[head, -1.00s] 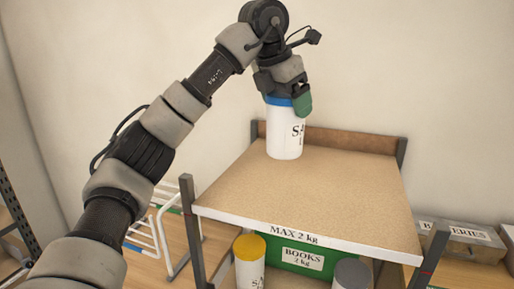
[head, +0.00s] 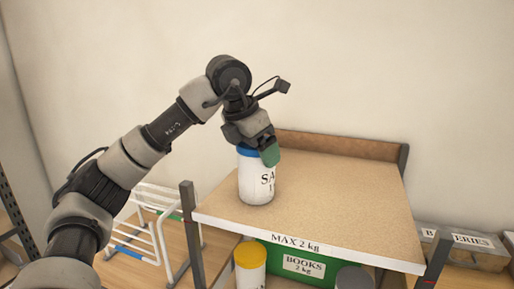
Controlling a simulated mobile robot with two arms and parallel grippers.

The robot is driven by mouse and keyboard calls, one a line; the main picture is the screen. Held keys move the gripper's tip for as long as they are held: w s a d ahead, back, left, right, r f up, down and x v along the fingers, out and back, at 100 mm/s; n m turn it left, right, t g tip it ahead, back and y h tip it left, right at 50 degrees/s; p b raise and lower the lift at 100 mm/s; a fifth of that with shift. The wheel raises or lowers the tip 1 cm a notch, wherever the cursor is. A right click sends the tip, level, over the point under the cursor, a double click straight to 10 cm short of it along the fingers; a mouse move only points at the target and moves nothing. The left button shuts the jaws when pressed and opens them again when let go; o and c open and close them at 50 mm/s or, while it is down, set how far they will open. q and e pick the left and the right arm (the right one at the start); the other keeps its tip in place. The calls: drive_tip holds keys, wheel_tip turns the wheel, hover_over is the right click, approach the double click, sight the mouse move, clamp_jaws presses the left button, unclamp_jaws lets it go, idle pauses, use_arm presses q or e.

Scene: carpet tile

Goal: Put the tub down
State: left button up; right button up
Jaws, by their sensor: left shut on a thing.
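The tub (head: 257,184) is a white cylinder with a blue lid and black lettering that starts "SA". It is upright at the left part of the top shelf (head: 340,195), which is a tan board marked "MAX 2 kg". My left gripper (head: 257,150) is shut on the tub at its blue lid, from above. The tub's base appears at or just above the board; I cannot tell if it touches. The gripper hides part of the lid. My right gripper is not in view.
Below the top shelf are a yellow-lidded tub (head: 250,262), a green box labelled "BOOKS 2 kg" (head: 285,258) and a grey-lidded tub (head: 353,277). A white wire rack (head: 150,235) stands left, a grey labelled box (head: 470,248) right. The board's middle and right are clear.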

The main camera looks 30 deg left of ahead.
use_arm(q)
drive_tip(key=shift+d, duration=0.1)
drive_tip(key=o, duration=1.4)
drive_tip(key=p+v, duration=0.1)
drive_tip(key=v, duration=1.1)
